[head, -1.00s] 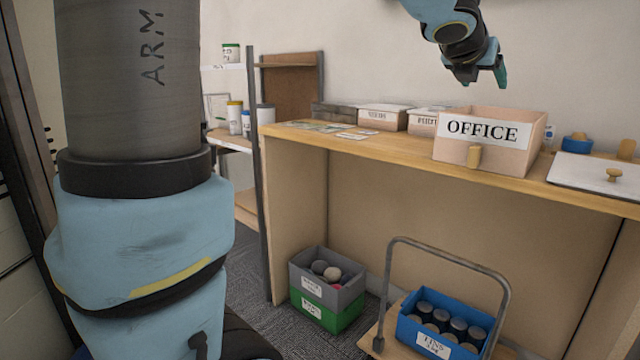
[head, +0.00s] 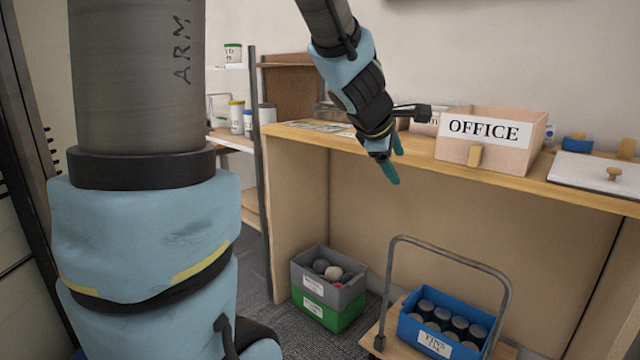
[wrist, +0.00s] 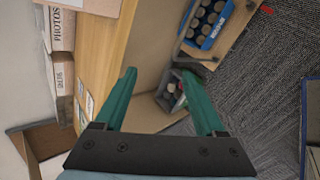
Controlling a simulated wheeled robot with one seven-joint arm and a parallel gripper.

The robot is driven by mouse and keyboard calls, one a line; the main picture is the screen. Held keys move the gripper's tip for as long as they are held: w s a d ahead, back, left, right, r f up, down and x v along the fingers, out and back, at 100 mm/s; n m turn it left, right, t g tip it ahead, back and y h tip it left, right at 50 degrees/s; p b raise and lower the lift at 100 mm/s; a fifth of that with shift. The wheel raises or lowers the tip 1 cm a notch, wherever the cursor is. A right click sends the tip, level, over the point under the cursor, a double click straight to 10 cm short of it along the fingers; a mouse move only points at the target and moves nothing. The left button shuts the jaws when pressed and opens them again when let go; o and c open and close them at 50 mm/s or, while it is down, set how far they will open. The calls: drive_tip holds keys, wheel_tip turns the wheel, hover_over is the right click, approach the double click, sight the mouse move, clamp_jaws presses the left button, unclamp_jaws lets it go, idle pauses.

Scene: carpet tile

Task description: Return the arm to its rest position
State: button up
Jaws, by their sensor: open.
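My gripper (head: 391,172) hangs in front of the wooden counter's front edge in the head view, pointing downward. In the wrist view my gripper (wrist: 160,100) shows two teal fingers spread wide apart, with nothing between them but the view beyond. The fingers are open and empty. My arm comes in from the top of the head view, and its wrist hides part of the counter and the boxes behind it.
The counter (head: 500,178) carries a box labelled OFFICE (head: 487,140) and a white lidded panel (head: 590,175). Below stand grey and green bins (head: 330,290) and a trolley (head: 400,320) with a blue crate (head: 440,325).

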drive_tip(key=s+a+f+m+g+y, duration=0.3)
drive_tip(key=s+a+f+m, duration=0.45)
drive_tip(key=a, duration=0.35)
drive_tip(key=s+a+f+m+g+y, duration=0.3)
drive_tip(key=s+a+f+m, duration=0.4)
drive_tip(key=a, duration=0.4)
wheel_tip(320, 180, up, 16)
drive_tip(key=w+p, duration=0.1)
drive_tip(key=p, duration=1.6)
drive_tip(key=shift+w, duration=0.3)
